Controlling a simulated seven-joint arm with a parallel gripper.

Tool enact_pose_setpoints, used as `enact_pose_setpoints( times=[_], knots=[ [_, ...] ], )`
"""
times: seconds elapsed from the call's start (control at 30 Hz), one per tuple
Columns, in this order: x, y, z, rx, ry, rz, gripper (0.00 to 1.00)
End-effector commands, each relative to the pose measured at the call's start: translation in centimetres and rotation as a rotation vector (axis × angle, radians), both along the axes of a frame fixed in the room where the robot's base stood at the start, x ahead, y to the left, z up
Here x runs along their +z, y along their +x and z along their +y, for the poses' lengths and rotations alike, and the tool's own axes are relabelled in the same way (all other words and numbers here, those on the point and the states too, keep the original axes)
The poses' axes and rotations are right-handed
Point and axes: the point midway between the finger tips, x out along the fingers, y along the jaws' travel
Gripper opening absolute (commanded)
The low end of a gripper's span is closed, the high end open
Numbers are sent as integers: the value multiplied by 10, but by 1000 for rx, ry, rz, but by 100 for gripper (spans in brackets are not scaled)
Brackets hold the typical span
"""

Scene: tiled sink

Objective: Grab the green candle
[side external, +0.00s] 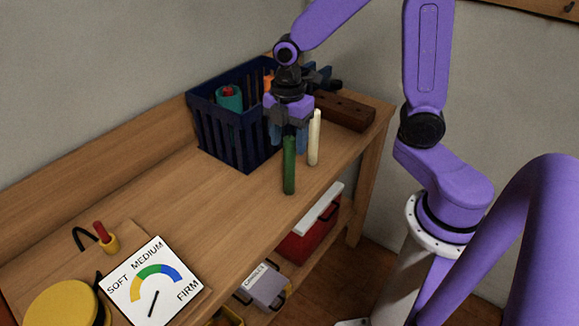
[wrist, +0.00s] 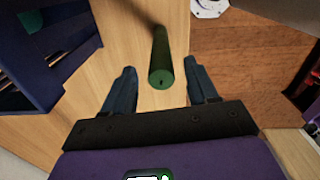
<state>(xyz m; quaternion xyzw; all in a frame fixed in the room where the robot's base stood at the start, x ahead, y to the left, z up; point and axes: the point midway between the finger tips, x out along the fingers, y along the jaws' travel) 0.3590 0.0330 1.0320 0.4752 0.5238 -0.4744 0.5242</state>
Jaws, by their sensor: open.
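The green candle (side external: 289,165) stands upright near the front edge of the wooden bench in the side external view. In the wrist view the green candle (wrist: 160,62) shows from above, ahead of and between my two blue fingers. My gripper (side external: 288,140) points down at the candle's upper end in the side external view. It is open in the wrist view (wrist: 161,88), with nothing between the fingertips. A cream candle (side external: 314,137) stands upright just right of the green one.
A dark blue basket (side external: 217,124) holding a teal item stands behind my gripper, close to it. A dark brown block (side external: 343,111) lies at the bench's right end. A hardness dial (side external: 153,282) stands at the lower left. The bench (side external: 190,197) between is clear.

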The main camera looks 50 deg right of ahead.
Motion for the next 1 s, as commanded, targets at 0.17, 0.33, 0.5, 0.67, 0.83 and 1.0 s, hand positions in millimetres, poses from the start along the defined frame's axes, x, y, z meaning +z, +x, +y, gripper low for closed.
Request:
enact_pose_setpoints(
  times=[0.17,0.33,0.5,0.67,0.83,1.0],
  knots=[
    [-26,-2,-3,0,-3,6,58],
    [-39,-2,-2,1,-1,4,58],
    [-41,-2,-2,0,0,0,58],
    [-41,-2,-2,0,0,1,39],
    [-41,-2,-2,0,0,1,0],
    [-40,-1,-2,0,0,1,0]
  ],
)
